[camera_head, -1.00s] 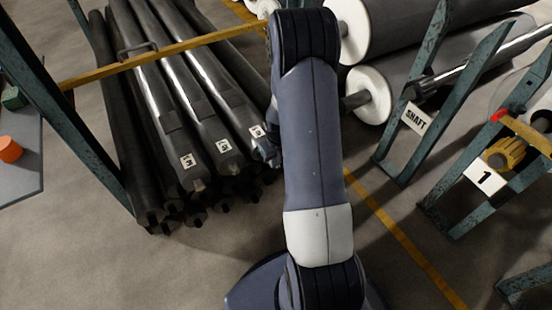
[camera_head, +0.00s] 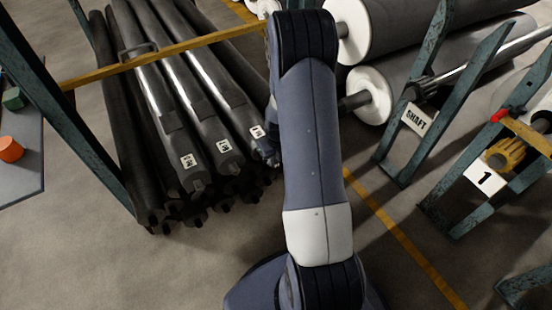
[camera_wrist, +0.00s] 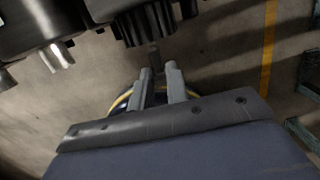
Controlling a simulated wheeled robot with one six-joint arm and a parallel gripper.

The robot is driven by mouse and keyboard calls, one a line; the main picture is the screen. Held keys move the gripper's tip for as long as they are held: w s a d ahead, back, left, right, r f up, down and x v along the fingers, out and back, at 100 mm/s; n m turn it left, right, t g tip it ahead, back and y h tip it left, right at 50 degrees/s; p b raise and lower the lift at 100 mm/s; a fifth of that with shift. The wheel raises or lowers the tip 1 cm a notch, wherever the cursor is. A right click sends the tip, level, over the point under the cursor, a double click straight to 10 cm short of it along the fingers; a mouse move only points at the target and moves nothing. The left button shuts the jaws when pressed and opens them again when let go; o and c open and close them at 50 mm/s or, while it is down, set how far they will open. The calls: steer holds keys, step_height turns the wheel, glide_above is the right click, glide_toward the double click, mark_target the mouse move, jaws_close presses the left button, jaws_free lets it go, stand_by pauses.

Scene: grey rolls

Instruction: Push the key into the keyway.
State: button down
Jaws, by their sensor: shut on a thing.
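In the wrist view my gripper (camera_wrist: 159,72) has its two grey fingers close together, shut on a small dark piece, which I take for the key (camera_wrist: 154,56). The key sticks out beyond the fingertips, towards the dark end of a shaft (camera_wrist: 140,24). I cannot tell whether the key touches the shaft. The keyway cannot be made out. In the head view my arm hides most of the gripper, which is by the end of the rightmost labelled shaft (camera_head: 232,105).
Several dark shafts lie in a pile, with labelled shafts (camera_head: 165,110) on top, under a yellow bar (camera_head: 200,40). Teal rack posts (camera_head: 85,120) stand at left and right. White-ended rolls (camera_head: 368,95) lie at the upper right. The floor in front is clear.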

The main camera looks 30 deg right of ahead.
steer(key=shift+w, duration=1.3)
steer(key=c, duration=1.3)
jaws_free()
steer(key=shift+w, duration=0.15)
steer(key=shift+r, duration=0.15)
step_height(320, 180, up, 10)
steer(key=s+p, duration=0.1)
steer(key=p, duration=0.1)
steer(key=shift+s+r, duration=0.2)
steer(key=shift+s, duration=0.05)
steer(key=shift+c, duration=0.2)
